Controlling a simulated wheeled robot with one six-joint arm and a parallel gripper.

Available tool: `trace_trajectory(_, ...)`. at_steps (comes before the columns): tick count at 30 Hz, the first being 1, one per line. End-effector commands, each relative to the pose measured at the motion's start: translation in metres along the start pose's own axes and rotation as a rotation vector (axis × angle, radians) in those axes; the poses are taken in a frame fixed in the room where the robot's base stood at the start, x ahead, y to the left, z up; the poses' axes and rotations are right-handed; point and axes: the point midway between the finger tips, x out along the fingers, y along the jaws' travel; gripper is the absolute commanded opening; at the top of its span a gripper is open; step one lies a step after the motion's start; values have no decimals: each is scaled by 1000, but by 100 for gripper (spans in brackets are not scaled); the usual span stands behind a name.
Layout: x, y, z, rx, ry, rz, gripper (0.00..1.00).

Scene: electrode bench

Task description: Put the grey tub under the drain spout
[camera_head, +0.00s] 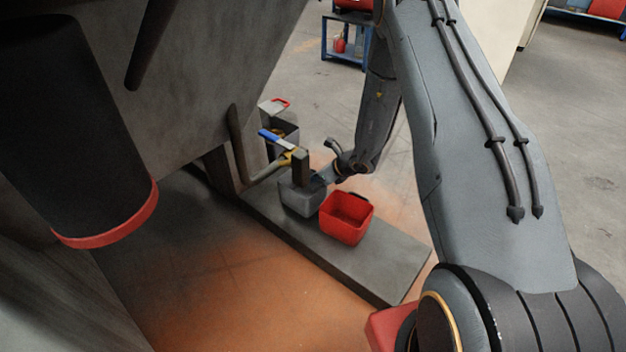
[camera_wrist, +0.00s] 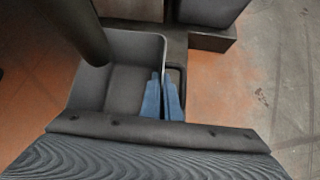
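The grey tub (camera_head: 299,203) stands on the dark low plinth. It also shows in the wrist view (camera_wrist: 108,88), empty inside. The drain spout (camera_head: 301,168) comes off a pipe with a blue-handled valve (camera_head: 270,138). In both views its lower end appears over the tub; in the wrist view the spout (camera_wrist: 84,28) overlaps the tub's left part. My gripper (camera_head: 318,183) is at the tub's right side. In the wrist view its blue fingers (camera_wrist: 163,98) are close together, one on each side of the tub's right wall, and look closed on it.
A red tub (camera_head: 346,217) stands on the plinth (camera_head: 375,262) just right of the grey tub. A dark container (camera_head: 285,131) with a red-edged top is behind the valve. A large grey machine body (camera_head: 205,65) overhangs from the left. Orange-stained floor lies in front.

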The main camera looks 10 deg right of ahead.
Motion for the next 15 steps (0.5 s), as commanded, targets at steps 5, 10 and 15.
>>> trace_trajectory(5, 2, 0, -2, 0, -1, 0, 0)
trace_trajectory(10, 2, 0, -2, 0, 0, 0, 21)
trace_trajectory(15, 2, 0, -2, 0, 0, 0, 21)
